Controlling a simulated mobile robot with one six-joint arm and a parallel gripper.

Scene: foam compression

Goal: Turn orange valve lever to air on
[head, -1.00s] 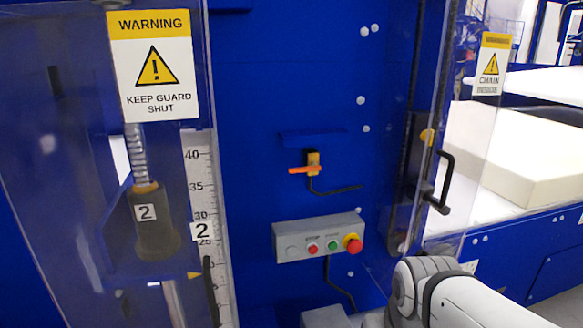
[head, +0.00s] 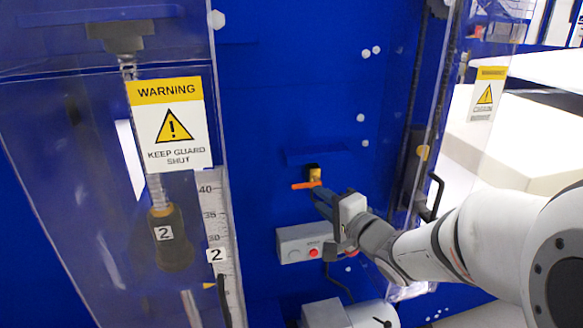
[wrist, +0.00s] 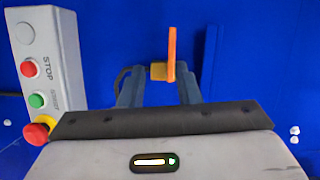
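The orange valve lever (head: 304,184) points left from its small yellow valve body (head: 315,174) on the blue panel. My gripper (head: 320,200) is just below and right of the lever, reaching toward the panel. In the wrist view the orange lever (wrist: 171,52) and yellow body (wrist: 158,71) appear between the two dark fingers of my gripper (wrist: 159,88). The fingers are apart with a gap between them, and I see no clear contact with the lever. The valve's mount is partly hidden by the gripper in the head view.
A grey button box (head: 300,243) with a red stop button sits just below my gripper; the wrist view shows its red emergency knob (wrist: 38,131) close by. A clear guard (head: 95,230) stands at left, and a black handle (head: 436,190) at right.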

